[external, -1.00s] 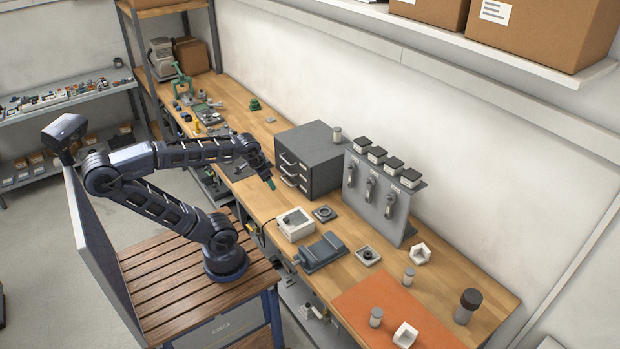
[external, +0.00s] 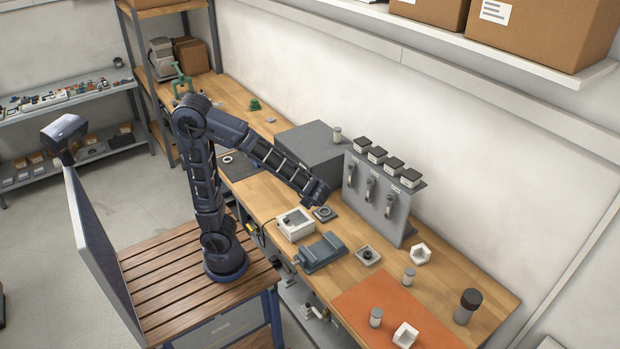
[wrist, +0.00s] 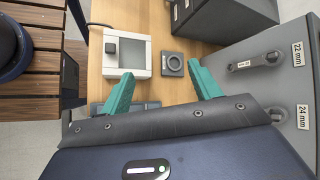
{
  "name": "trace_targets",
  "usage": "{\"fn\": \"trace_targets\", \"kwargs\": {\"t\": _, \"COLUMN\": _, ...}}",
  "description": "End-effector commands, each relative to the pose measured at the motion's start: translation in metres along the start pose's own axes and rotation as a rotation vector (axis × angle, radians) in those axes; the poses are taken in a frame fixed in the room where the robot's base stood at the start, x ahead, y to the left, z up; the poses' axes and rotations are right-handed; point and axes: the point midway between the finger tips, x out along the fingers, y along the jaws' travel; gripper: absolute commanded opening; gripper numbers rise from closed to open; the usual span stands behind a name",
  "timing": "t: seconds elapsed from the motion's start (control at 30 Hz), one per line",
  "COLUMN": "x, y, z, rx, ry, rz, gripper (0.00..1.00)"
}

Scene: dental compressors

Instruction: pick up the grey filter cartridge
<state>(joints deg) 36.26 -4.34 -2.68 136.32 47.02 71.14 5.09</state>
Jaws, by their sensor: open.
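Several small cylinders could be the grey filter cartridge; I cannot tell which. One pale grey cylinder (external: 409,277) stands behind the orange mat, another with a blue-grey top (external: 376,317) stands on the mat, and a third (external: 337,134) stands on the grey drawer cabinet. A larger dark-topped cylinder (external: 467,307) stands at the right. My gripper (external: 319,197) is above the bench, left of the tool panel and away from the mat's cylinders. In the wrist view its teal fingers (wrist: 161,70) are apart and empty; no cylinder shows there.
The tool panel (external: 376,200) stands close to my gripper's right. Below are a white open box (external: 295,224), a round-holed block (wrist: 173,63) and a blue-grey vise-like fixture (external: 320,252).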

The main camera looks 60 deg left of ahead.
Motion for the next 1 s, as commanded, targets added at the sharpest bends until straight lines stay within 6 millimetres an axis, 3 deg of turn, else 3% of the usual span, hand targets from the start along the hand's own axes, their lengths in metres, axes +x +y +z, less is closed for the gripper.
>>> {"fn": "trace_targets", "kwargs": {"t": 0.33, "x": -0.039, "y": 0.010, "z": -0.110, "rx": 0.381, "ry": -0.092, "rz": -0.335, "gripper": 0.62}}
{"fn": "trace_targets", "kwargs": {"t": 0.57, "x": -0.074, "y": 0.041, "z": -0.187, "rx": 0.604, "ry": -0.133, "rz": -0.586, "gripper": 0.62}}
{"fn": "trace_targets", "kwargs": {"t": 0.77, "x": -0.109, "y": 0.087, "z": -0.255, "rx": 0.779, "ry": -0.152, "rz": -0.821, "gripper": 0.62}}
{"fn": "trace_targets", "kwargs": {"t": 1.0, "x": -0.151, "y": 0.170, "z": -0.328, "rx": 0.962, "ry": -0.156, "rz": -1.121, "gripper": 0.62}}
